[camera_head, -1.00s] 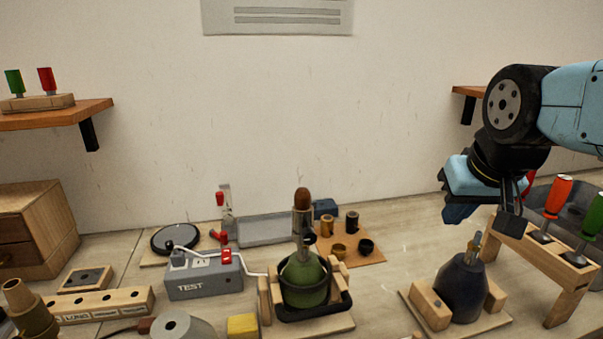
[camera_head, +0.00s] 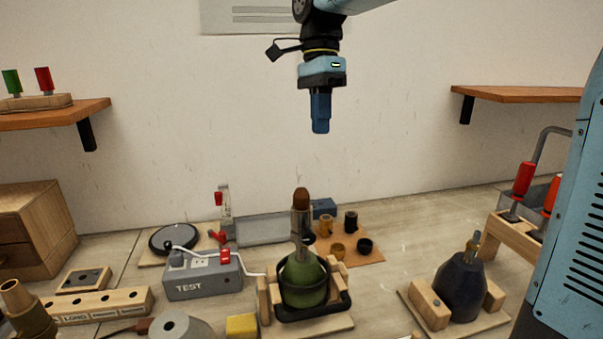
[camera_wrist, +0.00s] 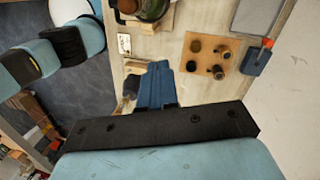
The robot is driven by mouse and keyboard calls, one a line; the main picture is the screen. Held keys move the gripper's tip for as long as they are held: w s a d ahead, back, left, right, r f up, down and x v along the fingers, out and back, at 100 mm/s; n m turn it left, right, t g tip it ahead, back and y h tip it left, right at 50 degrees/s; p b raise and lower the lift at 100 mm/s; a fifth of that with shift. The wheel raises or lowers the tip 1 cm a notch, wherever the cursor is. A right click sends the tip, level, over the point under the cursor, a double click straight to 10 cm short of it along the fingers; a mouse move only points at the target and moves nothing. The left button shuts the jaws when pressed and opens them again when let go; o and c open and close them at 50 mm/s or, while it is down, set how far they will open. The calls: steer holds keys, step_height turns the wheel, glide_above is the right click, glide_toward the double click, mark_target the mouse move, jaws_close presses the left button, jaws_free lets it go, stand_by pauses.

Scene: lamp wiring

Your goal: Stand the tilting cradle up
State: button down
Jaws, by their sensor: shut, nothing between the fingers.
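The tilting cradle is a wooden base with side posts and a black ring frame (camera_head: 345,300) at the front middle of the bench. It holds a green bottle-shaped lamp body (camera_head: 305,270). A metal neck with a brown top (camera_head: 301,197) rises from it, close to upright. My gripper (camera_head: 320,130) is above and slightly right of the cradle, well clear of it, pointing down with its blue fingers together and empty. In the wrist view the fingers (camera_wrist: 157,75) are also together. There the green body (camera_wrist: 152,8) shows only partly at the top edge.
A grey TEST box (camera_head: 203,278) is left of the cradle. A board with several small cups (camera_head: 350,250) lies behind right. A dark bottle in a wooden holder (camera_head: 460,287) stands to the right. A screwdriver rack (camera_head: 515,228) is farther right, partly hidden by my arm.

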steer(key=w+a+m+g, duration=0.2)
steer(key=a+m, duration=0.1)
steer(key=a, duration=0.4)
steer(key=s+d+f+h, duration=0.1)
steer(key=s+d+f, duration=0.1)
steer(key=s+f, duration=0.5)
steer(key=shift+d+f, duration=0.2)
steer(key=shift+f, duration=0.8)
steer(key=shift+s, duration=0.15)
